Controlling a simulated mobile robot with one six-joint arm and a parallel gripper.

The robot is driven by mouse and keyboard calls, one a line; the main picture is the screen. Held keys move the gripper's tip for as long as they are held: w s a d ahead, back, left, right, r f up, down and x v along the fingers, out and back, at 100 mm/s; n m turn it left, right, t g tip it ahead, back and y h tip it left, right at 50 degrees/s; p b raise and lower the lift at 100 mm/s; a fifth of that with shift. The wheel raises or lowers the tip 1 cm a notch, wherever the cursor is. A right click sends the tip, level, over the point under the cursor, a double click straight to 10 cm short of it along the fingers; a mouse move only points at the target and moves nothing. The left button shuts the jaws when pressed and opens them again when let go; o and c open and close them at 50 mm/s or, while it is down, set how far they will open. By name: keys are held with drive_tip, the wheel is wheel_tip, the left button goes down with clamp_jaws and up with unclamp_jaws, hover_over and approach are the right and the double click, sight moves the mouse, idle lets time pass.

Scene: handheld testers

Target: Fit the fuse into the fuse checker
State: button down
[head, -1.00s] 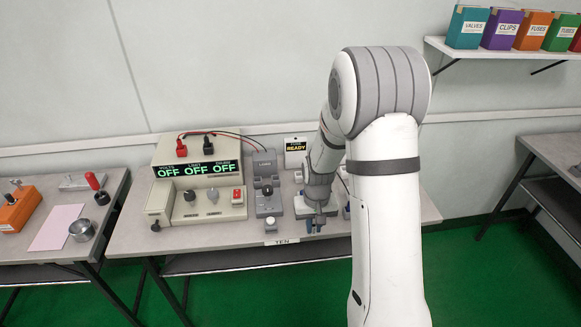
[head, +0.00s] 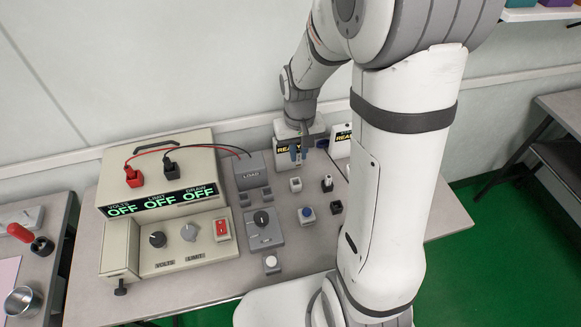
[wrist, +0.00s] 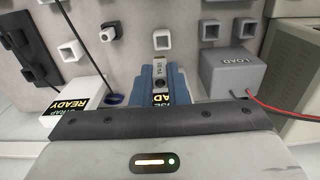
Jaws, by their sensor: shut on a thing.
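Part of a black label shows under the fingers, and most of the checker is hidden behind the gripper. I cannot tell whether the fuse touches the checker or sits in a slot.
A white STRAP READY box (wrist: 80,96) and a grey LOAD box (wrist: 234,70) flank the gripper. Small blocks, including a black one (head: 327,183) and a blue button (head: 307,213), stand in front. A beige power supply (head: 160,175) fills the left, its red and black leads running to LOAD.

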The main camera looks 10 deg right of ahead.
sight(296, 164)
drive_tip(key=shift+w+a+f, duration=0.1)
drive_tip(key=shift+a+f, duration=0.05)
drive_tip(key=shift+f, duration=0.15)
wheel_tip(296, 164, down, 5)
drive_tip(key=shift+w+a, duration=0.1)
drive_tip(key=shift+w, duration=0.05)
drive_tip(key=shift+f, duration=2.1)
drive_tip(key=shift+f, duration=0.25)
drive_tip(key=c, duration=1.4)
unclamp_jaws()
drive_tip(key=shift+r, duration=0.1)
drive_tip(key=shift+c, duration=0.2)
